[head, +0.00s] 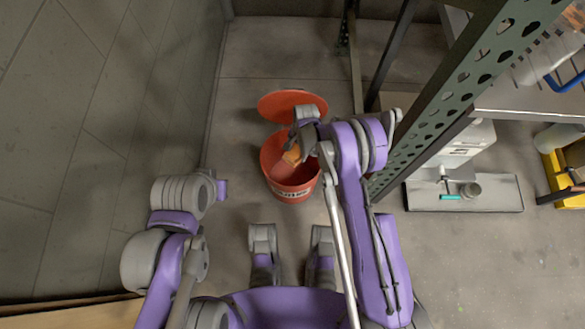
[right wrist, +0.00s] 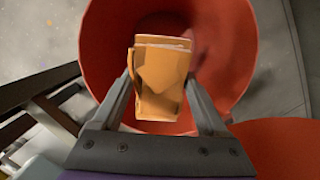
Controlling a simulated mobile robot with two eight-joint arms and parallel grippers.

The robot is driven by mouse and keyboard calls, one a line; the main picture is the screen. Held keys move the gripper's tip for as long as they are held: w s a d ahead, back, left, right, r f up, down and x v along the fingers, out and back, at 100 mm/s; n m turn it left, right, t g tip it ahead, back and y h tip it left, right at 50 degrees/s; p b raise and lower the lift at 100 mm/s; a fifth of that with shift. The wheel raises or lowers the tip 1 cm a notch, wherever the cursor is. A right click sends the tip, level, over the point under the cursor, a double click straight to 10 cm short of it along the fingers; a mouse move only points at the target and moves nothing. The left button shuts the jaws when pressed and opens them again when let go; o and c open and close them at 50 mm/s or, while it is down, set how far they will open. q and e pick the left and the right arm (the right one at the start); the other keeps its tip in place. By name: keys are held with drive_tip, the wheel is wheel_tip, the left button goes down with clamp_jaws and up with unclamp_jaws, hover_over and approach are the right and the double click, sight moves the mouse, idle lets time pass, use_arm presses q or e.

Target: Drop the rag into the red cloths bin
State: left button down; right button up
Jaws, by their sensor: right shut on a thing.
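The orange folded rag (right wrist: 160,82) is between the two fingers of my right gripper (right wrist: 160,88), which is shut on it. In the head view the rag (head: 292,154) hangs over the open mouth of the red cloths bin (head: 292,193). In the right wrist view the round red bin wall (right wrist: 240,50) surrounds the rag from behind, and the inside looks dark with a paler patch. How deep the rag sits relative to the rim is hard to tell. My left arm is folded at the lower left; its gripper fingers do not show.
The bin's red lid (head: 288,101) stands open behind the bin. A green perforated rack post (head: 440,95) rises close to the right of my right arm. A grey wall (head: 110,120) is on the left. A white container (head: 460,145) stands on a low platform at right.

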drive_tip(key=shift+f, duration=0.7)
drive_tip(key=o, duration=1.2)
drive_tip(key=r, duration=0.3)
drive_tip(key=r+p, duration=0.1)
drive_tip(key=r, duration=0.2)
drive_tip(key=w+d+r, duration=0.1)
drive_tip(key=r, duration=0.2)
drive_tip(key=shift+w+r, duration=0.1)
drive_tip(key=shift+r, duration=0.3)
drive_tip(key=shift+d+r+p, duration=0.1)
drive_tip(key=shift+r+p, duration=0.2)
drive_tip(key=shift+r, duration=0.15)
